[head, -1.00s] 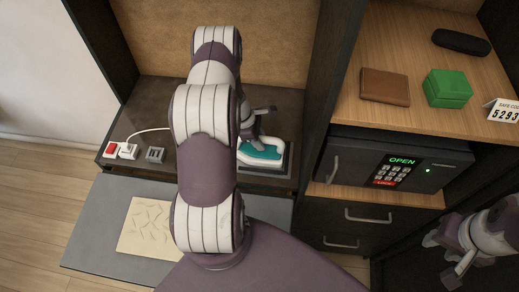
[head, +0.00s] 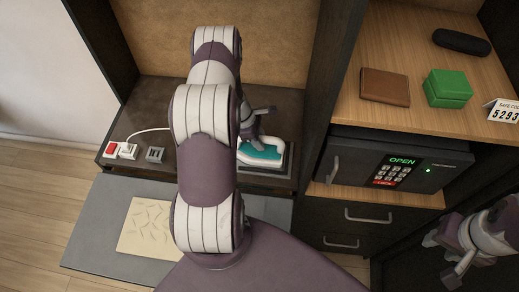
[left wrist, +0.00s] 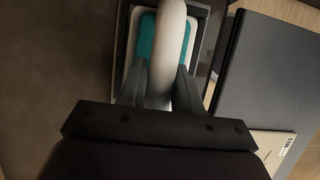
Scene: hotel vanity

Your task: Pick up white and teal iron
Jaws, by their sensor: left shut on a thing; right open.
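The white and teal iron (head: 262,150) rests on a dark stand on the brown vanity top, partly hidden behind my left arm in the head view. My left gripper (head: 254,134) is at the iron's handle. In the left wrist view, the left gripper's fingers (left wrist: 162,88) are on both sides of the white handle (left wrist: 172,50), shut on it, with the teal part of the iron (left wrist: 146,50) below. My right gripper (head: 448,260) is open and empty at the lower right, well away from the iron.
A white plug and red switch (head: 120,150) sit at the vanity's left edge. At right are a safe (head: 340,150), a brown wallet (head: 385,86), a green box (head: 447,88) and a black case (head: 461,42).

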